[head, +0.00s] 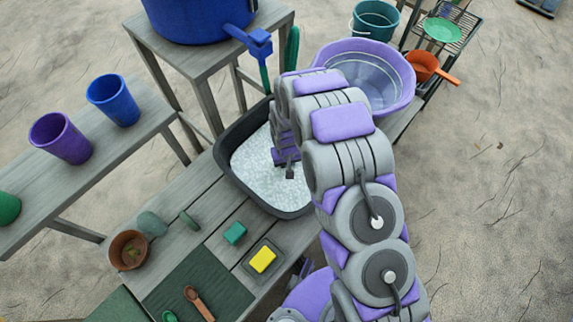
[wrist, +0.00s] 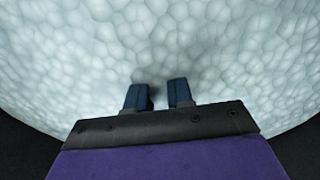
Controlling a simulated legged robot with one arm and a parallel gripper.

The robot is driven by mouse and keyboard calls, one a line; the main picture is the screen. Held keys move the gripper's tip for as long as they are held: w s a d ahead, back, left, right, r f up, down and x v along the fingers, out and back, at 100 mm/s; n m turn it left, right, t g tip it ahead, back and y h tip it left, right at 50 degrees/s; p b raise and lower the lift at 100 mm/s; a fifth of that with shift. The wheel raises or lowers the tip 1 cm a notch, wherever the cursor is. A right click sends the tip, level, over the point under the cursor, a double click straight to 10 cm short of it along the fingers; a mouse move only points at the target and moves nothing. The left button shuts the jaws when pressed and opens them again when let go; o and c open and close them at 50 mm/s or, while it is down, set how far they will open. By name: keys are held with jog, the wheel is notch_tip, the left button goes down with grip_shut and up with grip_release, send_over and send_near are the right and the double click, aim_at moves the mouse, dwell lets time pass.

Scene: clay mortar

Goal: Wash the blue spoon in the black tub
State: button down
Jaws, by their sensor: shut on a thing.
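The black tub (head: 226,172) stands on the grey wooden bench and is filled with white foamy water (head: 262,172). My gripper (head: 290,172) reaches down into the tub, its tips at the foam. In the wrist view, the two dark blue fingers (wrist: 157,95) point into the foam with a narrow gap between them. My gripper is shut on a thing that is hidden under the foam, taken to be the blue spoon. No part of the blue spoon shows in either view.
A blue barrel with a tap (head: 258,42) stands behind the tub. A purple basin (head: 398,98) is right of it. A yellow sponge (head: 263,259), a green block (head: 235,233), a brown spoon (head: 198,303) and a clay pot (head: 128,251) lie in front. Cups stand left.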

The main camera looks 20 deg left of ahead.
notch_tip(320, 180, up, 17)
jog(key=p, duration=0.4)
jog(key=shift+r+p, duration=0.2)
jog(key=shift+p, duration=0.15)
dwell(0.6)
dwell(0.9)
notch_tip(320, 180, up, 10)
jog(key=p, duration=0.9)
jog(key=shift+w, duration=0.1)
